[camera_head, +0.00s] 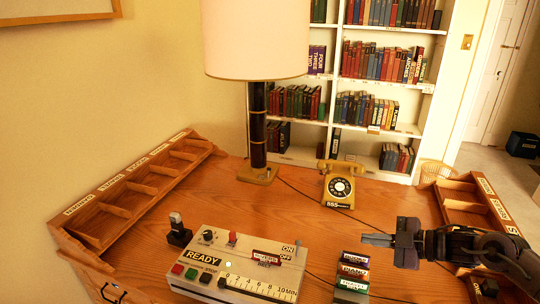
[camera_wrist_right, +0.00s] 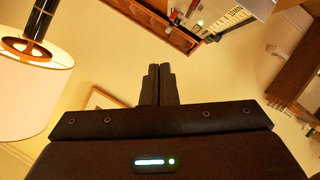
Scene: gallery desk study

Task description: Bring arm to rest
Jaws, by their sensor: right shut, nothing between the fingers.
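My right gripper (camera_head: 378,240) comes in from the right in the head view, above the right part of the wooden desk (camera_head: 290,215). Its fingers point left and are shut with nothing between them. In the right wrist view its two dark fingers (camera_wrist_right: 158,84) lie side by side. My left gripper is in neither view.
A control box (camera_head: 245,262) labelled READY stands at the desk's front. Labelled blocks (camera_head: 352,275) sit right of it, near my right gripper. A yellow telephone (camera_head: 340,188) and a lamp (camera_head: 258,135) stand behind. Compartment trays (camera_head: 135,195) (camera_head: 475,205) line both sides.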

